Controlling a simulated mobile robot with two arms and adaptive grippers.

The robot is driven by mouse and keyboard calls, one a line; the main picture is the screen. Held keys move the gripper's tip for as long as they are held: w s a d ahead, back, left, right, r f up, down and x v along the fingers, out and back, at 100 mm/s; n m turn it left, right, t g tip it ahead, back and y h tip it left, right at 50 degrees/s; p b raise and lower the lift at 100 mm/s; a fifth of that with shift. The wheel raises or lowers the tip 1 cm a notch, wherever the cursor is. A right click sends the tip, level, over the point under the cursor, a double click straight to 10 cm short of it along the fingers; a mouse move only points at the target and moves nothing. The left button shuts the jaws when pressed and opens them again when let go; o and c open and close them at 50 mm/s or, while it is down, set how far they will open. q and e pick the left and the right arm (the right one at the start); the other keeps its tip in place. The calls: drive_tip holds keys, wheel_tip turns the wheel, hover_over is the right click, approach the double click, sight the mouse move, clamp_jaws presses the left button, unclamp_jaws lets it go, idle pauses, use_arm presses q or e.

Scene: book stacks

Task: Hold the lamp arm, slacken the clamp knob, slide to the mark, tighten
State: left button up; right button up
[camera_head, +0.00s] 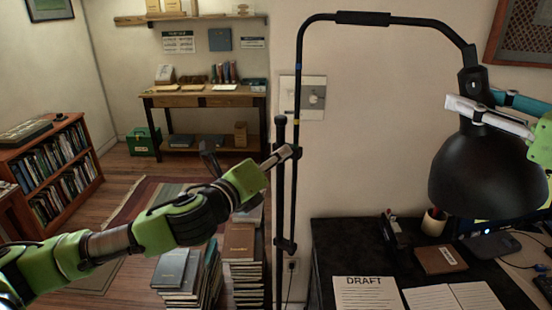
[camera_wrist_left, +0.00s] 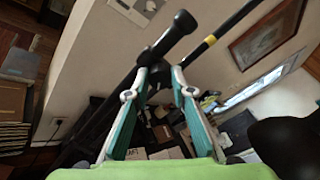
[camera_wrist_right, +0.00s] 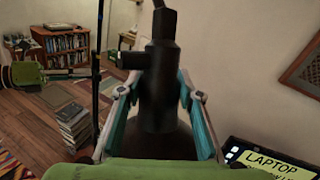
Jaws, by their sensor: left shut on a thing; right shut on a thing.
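The black desk lamp hangs its shade (camera_head: 487,170) at the right, from a bent lamp arm (camera_head: 415,22) whose rod (camera_head: 297,110) runs down beside a thicker post (camera_head: 280,200). The rod carries a blue mark (camera_head: 298,67) and a yellow mark (camera_head: 297,84), both above the upper clamp (camera_head: 297,152). My left gripper (camera_head: 291,152) is shut at that clamp; its knob is mostly hidden between the fingertips (camera_wrist_left: 159,74). My right gripper (camera_head: 474,108) is shut on the lamp head, whose black neck (camera_wrist_right: 158,90) stands between its fingers.
A lower bracket (camera_head: 285,245) joins rod and post. Book stacks (camera_head: 180,275) stand on the floor beneath my left arm. The black desk (camera_head: 345,240) holds a DRAFT sheet (camera_head: 363,293), an open book and a brown book (camera_head: 440,260).

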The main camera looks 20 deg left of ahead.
use_arm(q)
drive_tip(key=o, duration=1.1)
use_arm(e)
drive_tip(key=shift+d+r, duration=0.1)
drive_tip(key=shift+r, duration=0.1)
use_arm(q)
drive_tip(key=v, duration=0.7)
drive_tip(key=shift+s+a, duration=0.2)
drive_tip(key=shift+s, duration=0.1)
use_arm(e)
drive_tip(key=o, duration=1.3)
drive_tip(key=shift+f, duration=0.1)
